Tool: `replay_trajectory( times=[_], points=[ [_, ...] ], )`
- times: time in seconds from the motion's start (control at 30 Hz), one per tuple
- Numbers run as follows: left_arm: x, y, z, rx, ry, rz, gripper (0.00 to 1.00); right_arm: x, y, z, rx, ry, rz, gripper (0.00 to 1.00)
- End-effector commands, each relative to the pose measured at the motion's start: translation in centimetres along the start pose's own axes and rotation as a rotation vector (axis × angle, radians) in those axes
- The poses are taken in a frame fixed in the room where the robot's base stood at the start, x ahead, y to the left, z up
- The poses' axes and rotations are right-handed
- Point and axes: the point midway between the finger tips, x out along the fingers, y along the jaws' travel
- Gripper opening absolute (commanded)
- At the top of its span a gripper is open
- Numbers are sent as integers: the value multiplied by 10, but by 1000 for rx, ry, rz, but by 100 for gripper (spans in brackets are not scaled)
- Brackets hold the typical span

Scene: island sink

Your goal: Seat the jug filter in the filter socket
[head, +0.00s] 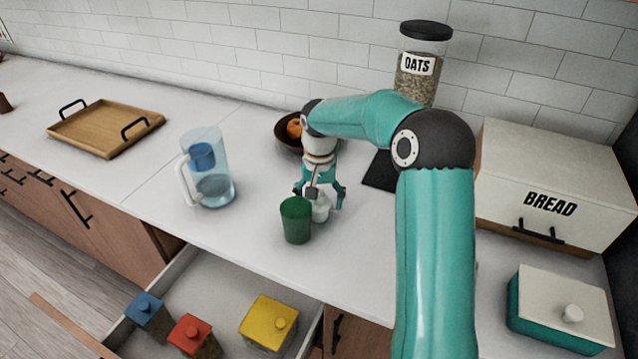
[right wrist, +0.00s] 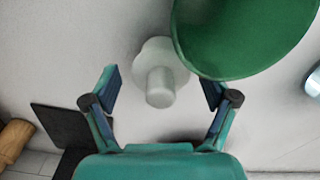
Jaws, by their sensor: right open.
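The white jug filter (head: 321,209), a round body with a narrower knob on top, stands on the counter. It also shows in the right wrist view (right wrist: 160,86). My right gripper (head: 319,197) is open, with its fingers apart on either side of the filter's knob and nothing gripped. The clear jug (head: 216,188) stands to the left with a white handle. A blue cup-like insert (head: 202,156), seemingly the filter socket, sits in its upper part; its inside is hard to make out. My left gripper is out of view.
A green cup (head: 296,222) stands close beside the filter, toward the front. A bowl (head: 287,143) and dark mat (head: 379,172) lie behind my right gripper. An open drawer (head: 226,285) holds several lidded containers. The counter between jug and green cup is clear.

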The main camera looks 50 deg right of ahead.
Motion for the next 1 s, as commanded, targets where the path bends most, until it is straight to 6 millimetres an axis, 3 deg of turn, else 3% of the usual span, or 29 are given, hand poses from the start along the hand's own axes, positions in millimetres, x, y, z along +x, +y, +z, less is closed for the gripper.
replay_trajectory(
  times=[0.6,0.77,0.9,1.0],
  points=[
    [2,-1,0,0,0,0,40,-106,-1,0,0,3,-2,85],
    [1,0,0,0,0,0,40,-116,0,1,-43,-4,2,60],
    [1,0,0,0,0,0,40,-127,7,4,-224,-28,18,38],
    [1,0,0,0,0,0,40,-144,11,2,-402,-35,20,38]
  ],
)
